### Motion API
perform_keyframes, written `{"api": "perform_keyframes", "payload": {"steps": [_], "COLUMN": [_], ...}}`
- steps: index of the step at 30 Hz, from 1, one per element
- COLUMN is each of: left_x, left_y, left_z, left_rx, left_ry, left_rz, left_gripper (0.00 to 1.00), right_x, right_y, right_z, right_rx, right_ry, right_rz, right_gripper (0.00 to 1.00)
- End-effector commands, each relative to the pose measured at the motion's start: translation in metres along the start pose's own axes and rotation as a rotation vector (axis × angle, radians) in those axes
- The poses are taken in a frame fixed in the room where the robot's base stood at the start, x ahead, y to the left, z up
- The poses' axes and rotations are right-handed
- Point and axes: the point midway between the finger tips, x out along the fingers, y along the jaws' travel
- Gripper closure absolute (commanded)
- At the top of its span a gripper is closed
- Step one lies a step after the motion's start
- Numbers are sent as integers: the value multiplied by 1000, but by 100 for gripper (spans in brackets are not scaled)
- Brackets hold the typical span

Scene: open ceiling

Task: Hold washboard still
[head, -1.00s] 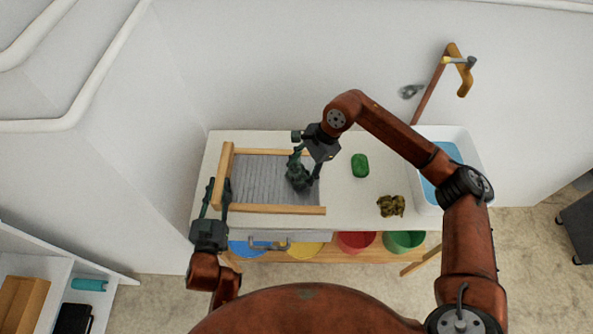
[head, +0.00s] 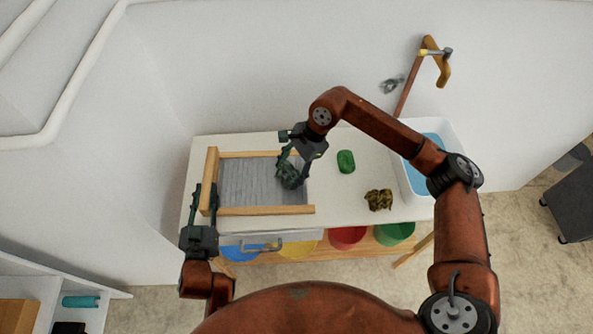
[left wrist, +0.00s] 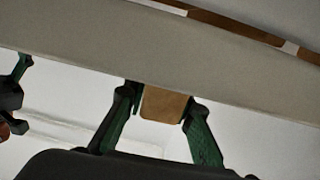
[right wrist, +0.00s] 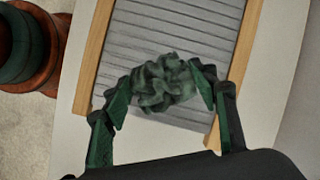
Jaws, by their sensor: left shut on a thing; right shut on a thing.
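The washboard (head: 245,184) lies flat on the white counter, a grey ribbed panel between wooden side rails with a wooden end bar (head: 210,180) at its left. My left gripper (head: 205,200) is shut on that end bar. In the left wrist view a wooden piece (left wrist: 164,104) sits between its fingers. My right gripper (head: 293,168) is shut on a crumpled dark green cloth (head: 289,177) over the right part of the ribs. In the right wrist view the cloth (right wrist: 162,84) is pinched between the fingertips against or just above the ribs; I cannot tell which.
A white basin of blue water (head: 411,180) stands at the right end. Coloured buckets (head: 347,236) sit below.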

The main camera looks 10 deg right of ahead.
Motion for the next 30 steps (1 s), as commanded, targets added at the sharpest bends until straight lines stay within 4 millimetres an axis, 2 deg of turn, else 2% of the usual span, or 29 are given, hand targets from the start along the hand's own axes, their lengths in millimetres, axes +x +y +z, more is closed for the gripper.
{"api": "perform_keyframes", "payload": {"steps": [9, 30], "left_x": [0, 0], "left_y": [1, 0], "left_z": [0, 0], "left_rx": [0, 0], "left_ry": [1, 0], "left_rz": [1, 0], "left_gripper": [100, 100], "right_x": [11, -12], "right_y": [-15, 17], "right_z": [25, -28], "right_rx": [-3, 1], "right_ry": [-2, 0], "right_rz": [-1, 0], "right_gripper": [66, 66]}}
